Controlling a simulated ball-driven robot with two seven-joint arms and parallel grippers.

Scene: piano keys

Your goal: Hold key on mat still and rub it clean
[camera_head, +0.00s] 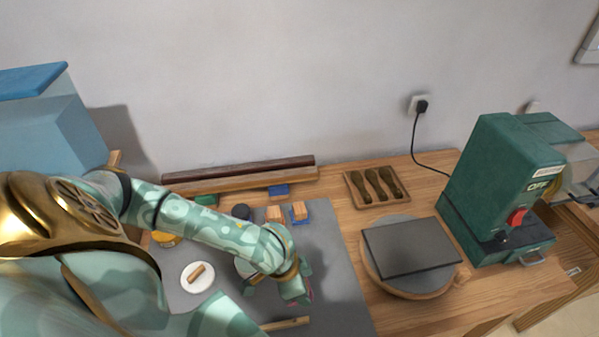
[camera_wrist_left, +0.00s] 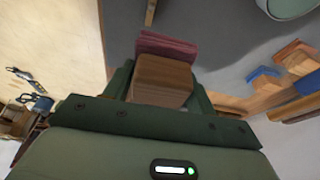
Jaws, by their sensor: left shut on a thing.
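A grey mat (camera_head: 335,250) lies on the wooden bench. A narrow wooden piece that looks like the key (camera_head: 287,324) lies on the mat at the bottom of the head view, partly hidden by my arm. A bit of a wooden strip (camera_wrist_left: 150,12), likely the same key, shows at the top of the left wrist view. My left gripper (camera_head: 301,292) is just above and beside it. It is shut on a wooden block with a dull red pad (camera_wrist_left: 164,75), apart from the key in the picture. My right gripper is in neither view.
A white dish (camera_head: 198,277) holding a small wooden piece is left of my arm. Blue and wooden blocks (camera_head: 299,211) stand behind. A dark slab (camera_head: 411,247) on a round board, a tool tray (camera_head: 376,186) and a green machine (camera_head: 497,190) are on the right.

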